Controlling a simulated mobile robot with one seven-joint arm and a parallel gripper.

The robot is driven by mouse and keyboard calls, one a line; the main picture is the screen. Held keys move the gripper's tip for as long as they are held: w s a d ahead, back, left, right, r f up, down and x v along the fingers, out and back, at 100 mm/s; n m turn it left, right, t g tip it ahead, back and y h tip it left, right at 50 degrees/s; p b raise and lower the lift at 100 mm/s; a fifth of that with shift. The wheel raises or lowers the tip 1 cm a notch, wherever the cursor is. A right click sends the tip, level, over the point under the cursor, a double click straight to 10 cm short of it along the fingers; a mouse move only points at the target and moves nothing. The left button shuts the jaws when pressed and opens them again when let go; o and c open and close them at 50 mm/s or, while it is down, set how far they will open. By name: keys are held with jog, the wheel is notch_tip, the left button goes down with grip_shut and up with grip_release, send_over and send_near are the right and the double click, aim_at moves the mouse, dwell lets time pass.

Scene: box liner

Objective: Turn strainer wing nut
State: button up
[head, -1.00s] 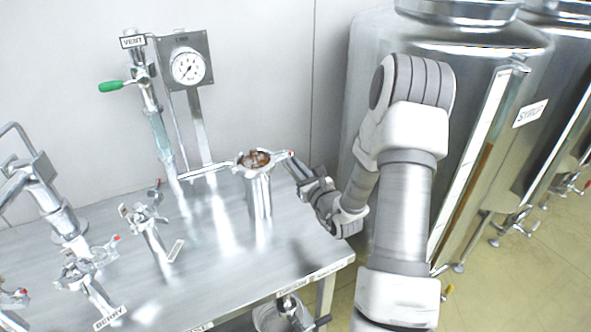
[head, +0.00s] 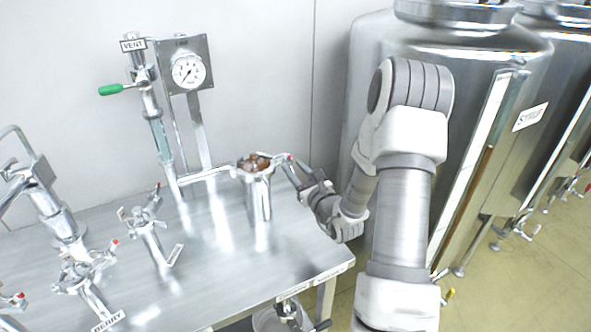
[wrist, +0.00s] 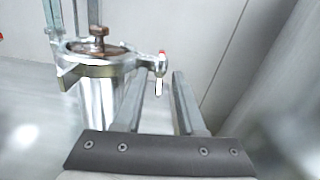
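A small red-tipped clamp piece with a pale hanging handle, seemingly the wing nut (wrist: 161,68), sticks out from the strainer's right rim. My gripper (wrist: 160,74) is open, with a finger on each side of the handle in the picture. I cannot tell if they touch it. In the head view my gripper (head: 295,172) is beside the strainer's right rim.
A pipe joins the strainer to a vertical column with a green-handled valve (head: 110,89) and a gauge (head: 188,70). Several clamped fittings (head: 147,222) stand at the left. The steel table (head: 215,270) is clear around the strainer's front. A large tank (head: 375,70) stands behind my arm.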

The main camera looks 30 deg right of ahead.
jog(key=s+p, duration=0.5)
jog(key=s, duration=1.2)
jog(key=shift+s+d+p, duration=0.2)
jog(key=shift+d+p, duration=0.1)
